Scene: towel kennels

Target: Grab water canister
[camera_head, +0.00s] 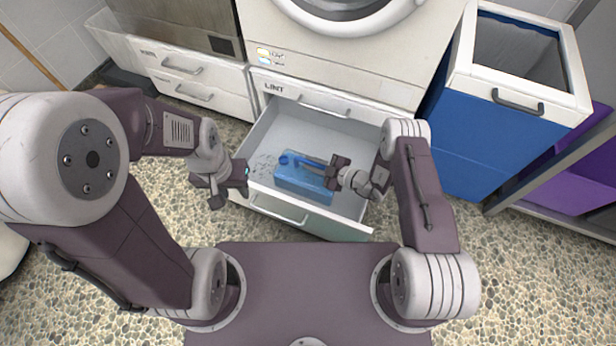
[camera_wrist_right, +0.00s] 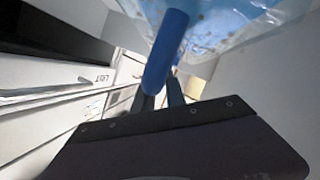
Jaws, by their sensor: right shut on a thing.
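The water canister (camera_head: 300,182) is a translucent blue container with a blue cap and a darker blue handle. It lies in the open drawer (camera_head: 277,130) under the washing machine. My right gripper (camera_head: 337,170) is over the drawer, at the right end of the canister's handle, and is shut on it. In the right wrist view the blue handle (camera_wrist_right: 166,50) runs down to the fingers, with part of the clear blue body (camera_wrist_right: 235,28) at the upper right. My left gripper (camera_head: 220,187) is just outside the drawer's left side; its finger opening is unclear.
The washing machine (camera_head: 400,70) stands behind the drawer. A blue bin with a white rim (camera_head: 475,82) stands at the right, beside a shelf with purple boxes (camera_head: 560,170). Closed white drawers (camera_head: 200,93) are at the left. Pebbled floor shows around my base.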

